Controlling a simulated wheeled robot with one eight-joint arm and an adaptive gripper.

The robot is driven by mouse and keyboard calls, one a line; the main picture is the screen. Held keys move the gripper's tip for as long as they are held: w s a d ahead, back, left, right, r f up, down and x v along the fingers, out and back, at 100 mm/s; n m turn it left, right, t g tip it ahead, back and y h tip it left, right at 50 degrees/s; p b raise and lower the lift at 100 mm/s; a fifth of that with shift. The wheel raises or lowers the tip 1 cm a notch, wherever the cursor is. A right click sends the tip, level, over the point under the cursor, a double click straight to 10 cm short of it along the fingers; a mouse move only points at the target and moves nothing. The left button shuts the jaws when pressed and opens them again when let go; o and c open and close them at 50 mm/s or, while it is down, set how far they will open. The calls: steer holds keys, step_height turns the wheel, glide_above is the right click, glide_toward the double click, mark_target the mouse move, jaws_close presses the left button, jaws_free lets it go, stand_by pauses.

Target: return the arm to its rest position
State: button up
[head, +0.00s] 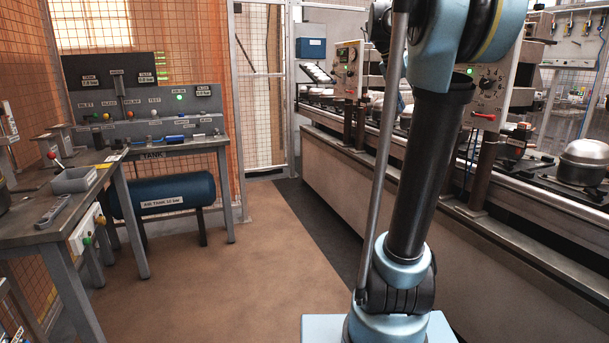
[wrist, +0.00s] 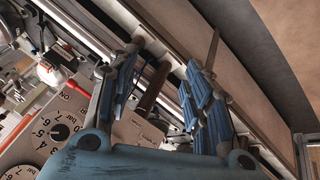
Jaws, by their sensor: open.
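My arm (head: 425,170) rises from its light blue base at the lower middle of the head view and leaves the picture at the top. My gripper is not visible in the head view. In the wrist view my gripper (wrist: 162,62) shows two fingers with ribbed blue pads, spread apart. The gap between them is empty, and no held object shows. Behind the fingers the wrist view shows a tilted view of the line, with a grey panel (wrist: 85,140) carrying a dial at the lower left.
A conveyor line (head: 330,160) with machines runs along the right. A metal bench (head: 60,195) and a test panel (head: 150,115) stand at the left, above a blue air tank (head: 165,193). The brown floor (head: 230,260) between them is clear. Orange mesh fencing (head: 190,45) closes the back left.

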steer(key=s+a+f+n+y, duration=0.1)
steer(key=s+a+f+n, duration=0.1)
steer(key=s+a+f, duration=0.3)
steer(key=s+a+f+n+y, duration=0.2)
steer(key=s+a+f, duration=0.3)
steer(key=s+f, duration=0.8)
steer(key=s+a+f+n+t+y, duration=0.1)
steer(key=s+a+f+n, duration=0.3)
steer(key=s+f, duration=0.5)
step_height(320, 180, down, 10)
steer(key=shift+s+a+f+y, duration=0.1)
steer(key=shift+s+a+y, duration=0.3)
steer(key=shift+y, duration=0.3)
steer(key=shift+w, duration=0.1)
steer(key=shift+w+f, duration=0.2)
steer(key=shift+w, duration=0.2)
